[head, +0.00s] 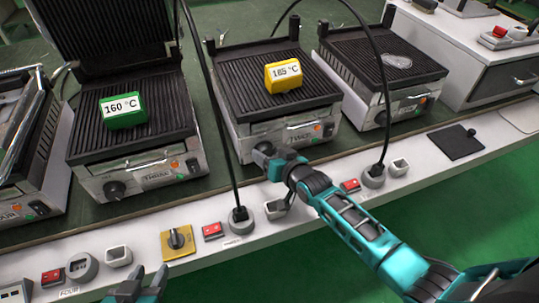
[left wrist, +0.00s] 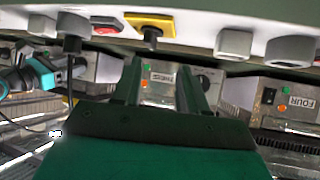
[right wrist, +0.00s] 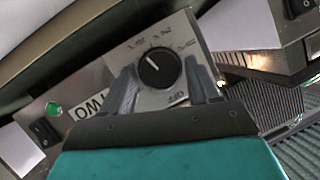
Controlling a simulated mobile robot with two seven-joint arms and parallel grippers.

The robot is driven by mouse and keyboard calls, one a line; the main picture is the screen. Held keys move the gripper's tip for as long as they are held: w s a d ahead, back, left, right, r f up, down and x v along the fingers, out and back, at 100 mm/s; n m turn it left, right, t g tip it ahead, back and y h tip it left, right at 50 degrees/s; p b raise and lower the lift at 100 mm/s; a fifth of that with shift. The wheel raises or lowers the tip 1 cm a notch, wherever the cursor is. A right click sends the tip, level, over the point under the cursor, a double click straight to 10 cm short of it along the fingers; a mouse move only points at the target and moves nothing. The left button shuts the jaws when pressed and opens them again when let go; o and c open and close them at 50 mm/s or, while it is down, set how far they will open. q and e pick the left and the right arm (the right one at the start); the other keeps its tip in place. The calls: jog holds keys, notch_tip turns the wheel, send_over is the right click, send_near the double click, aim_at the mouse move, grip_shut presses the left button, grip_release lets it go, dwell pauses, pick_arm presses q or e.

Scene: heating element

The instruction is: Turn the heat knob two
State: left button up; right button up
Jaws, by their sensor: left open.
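The heat knob (right wrist: 160,68) is a round black dial with a white pointer line on the steel front of the middle grill. The dial scale and the word OFF show around it, and the label TWO (right wrist: 88,108) is partly hidden. My right gripper (head: 268,158) is at this knob and covers it in the head view. In the right wrist view its fingers (right wrist: 162,80) stand open on either side of the knob, with a small gap showing. My left gripper (head: 138,288) is open and empty at the lower left, in front of the bench.
The middle grill (head: 245,95) carries a yellow 185 °C sign (head: 283,76). The left grill (head: 80,150) carries a green 160 °C sign (head: 122,110). Sockets, red switches and a yellow rotary switch (head: 178,242) line the bench's front ledge. Black cables (head: 222,130) hang close to my right gripper.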

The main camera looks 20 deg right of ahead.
jog(key=c, duration=0.7)
jog(key=shift+r+p, duration=0.2)
jog(key=shift+p, duration=0.2)
jog(key=shift+c, duration=0.3)
jog(key=shift+a+r+n+h+p, duration=0.2)
jog(key=shift+n+h+p, duration=0.4)
jog(key=shift+p, duration=0.4)
jog(key=shift+f+n, duration=0.1)
jog(key=shift+n, duration=0.2)
pick_arm(q)
jog(key=shift+s+a+r+y+p, duration=0.15)
jog(key=shift+s+a+r+p, duration=0.1)
jog(key=shift+a+r, duration=0.15)
jog(key=shift+s+a+r+y+p, duration=0.15)
jog(key=shift+s+a+r+p, duration=0.1)
jog(key=shift+a, duration=0.25)
pick_arm(e)
jog(key=shift+f+n+h, duration=0.15)
jog(key=shift+n+h, duration=0.45)
pick_arm(q)
jog(key=shift+w, duration=0.1)
jog(key=shift+d, duration=0.15)
pick_arm(e)
jog(key=o, duration=1)
pick_arm(q)
jog(key=shift+r, duration=0.1)
pick_arm(e)
jog(key=shift+o, duration=0.2)
